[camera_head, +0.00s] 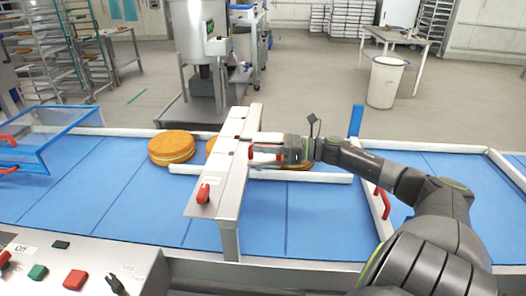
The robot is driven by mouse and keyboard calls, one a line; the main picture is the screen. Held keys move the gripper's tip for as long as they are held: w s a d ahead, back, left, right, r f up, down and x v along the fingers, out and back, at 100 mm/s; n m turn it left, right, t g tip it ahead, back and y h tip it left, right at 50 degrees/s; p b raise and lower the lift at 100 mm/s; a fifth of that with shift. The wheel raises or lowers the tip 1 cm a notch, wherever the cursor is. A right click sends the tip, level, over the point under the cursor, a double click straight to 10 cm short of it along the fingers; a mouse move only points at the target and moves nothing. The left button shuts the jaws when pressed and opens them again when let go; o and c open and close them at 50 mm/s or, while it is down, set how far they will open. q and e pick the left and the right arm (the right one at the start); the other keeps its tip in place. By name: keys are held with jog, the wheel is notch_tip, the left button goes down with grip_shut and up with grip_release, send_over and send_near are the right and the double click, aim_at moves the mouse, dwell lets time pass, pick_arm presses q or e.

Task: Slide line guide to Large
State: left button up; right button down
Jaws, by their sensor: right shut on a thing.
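A grey metal bridge (229,160) crosses the blue conveyor, with a red handle (203,193) at its near end. The long white guide rail (320,177) runs along the belt under the bridge. My right gripper (268,152) reaches in from the right over the bridge's right side and is shut on a red handle (257,149) there, which it partly hides. No "Large" mark is legible. A round orange-brown cake (172,148) sits on the belt left of the bridge; another (211,146) is partly hidden behind it. My left gripper is out of view.
A clear guard with a blue frame (70,130) stands over the belt at left. A control panel (75,265) with red and green buttons is at front left. A blue post (356,120) and another red handle (382,203) are at right.

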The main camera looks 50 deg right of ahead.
jog(key=c, duration=1.4)
grip_release()
jog(key=shift+d, duration=0.1)
jog(key=p+v, duration=0.1)
jog(key=v, duration=1.6)
jog(key=shift+s+d, duration=0.1)
jog(key=shift+d, duration=0.05)
